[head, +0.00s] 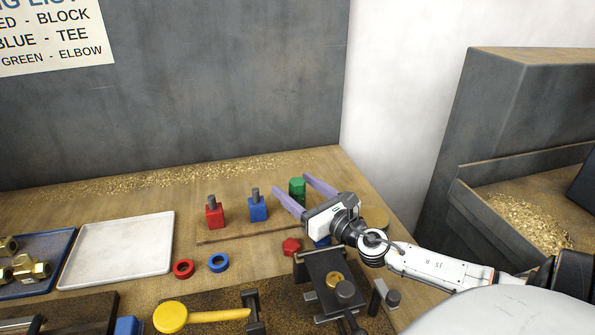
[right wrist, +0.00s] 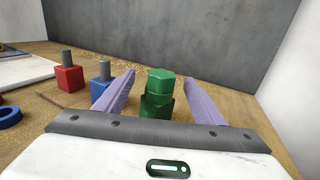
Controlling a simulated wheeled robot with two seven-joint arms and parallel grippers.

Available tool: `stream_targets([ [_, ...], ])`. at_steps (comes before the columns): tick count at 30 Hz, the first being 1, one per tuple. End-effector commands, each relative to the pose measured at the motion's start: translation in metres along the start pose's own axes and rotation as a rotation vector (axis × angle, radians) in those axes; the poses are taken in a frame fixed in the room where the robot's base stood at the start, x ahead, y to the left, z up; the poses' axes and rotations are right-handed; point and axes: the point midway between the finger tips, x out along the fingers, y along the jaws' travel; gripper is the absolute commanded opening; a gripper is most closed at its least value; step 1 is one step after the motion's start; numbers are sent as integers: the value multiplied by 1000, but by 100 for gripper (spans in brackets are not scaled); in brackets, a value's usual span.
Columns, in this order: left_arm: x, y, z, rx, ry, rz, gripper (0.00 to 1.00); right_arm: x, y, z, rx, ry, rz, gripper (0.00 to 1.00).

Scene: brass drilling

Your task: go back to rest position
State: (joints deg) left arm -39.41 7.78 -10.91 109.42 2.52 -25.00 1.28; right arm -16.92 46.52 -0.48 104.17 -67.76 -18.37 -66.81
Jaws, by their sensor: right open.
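My right gripper (head: 291,186) reaches in from the right with its two purple fingers spread apart. My left gripper is not in view.
A vise-like fixture (head: 323,268) stands just below my right gripper. A red ring (head: 184,269), a blue ring (head: 218,263) and a red hex piece (head: 291,246) lie in front. A white tray (head: 118,250) is at left. A grey bin (head: 500,225) is at right.

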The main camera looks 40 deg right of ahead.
Motion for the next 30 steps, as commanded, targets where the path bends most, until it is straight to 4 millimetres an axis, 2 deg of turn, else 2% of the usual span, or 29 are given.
stream_targets([
  [1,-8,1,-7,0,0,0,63,0,0,16,-4,-2,2,63],
  [6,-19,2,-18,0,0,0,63,0,1,51,-6,-4,4,63],
  [13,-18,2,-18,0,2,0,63,0,0,81,-6,-6,2,63],
  [18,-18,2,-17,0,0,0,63,0,0,90,-3,-5,1,63],
  [26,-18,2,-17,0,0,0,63,0,0,91,-2,-4,0,63],
  [30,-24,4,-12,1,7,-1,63,-13,-1,86,-3,3,0,63],
])
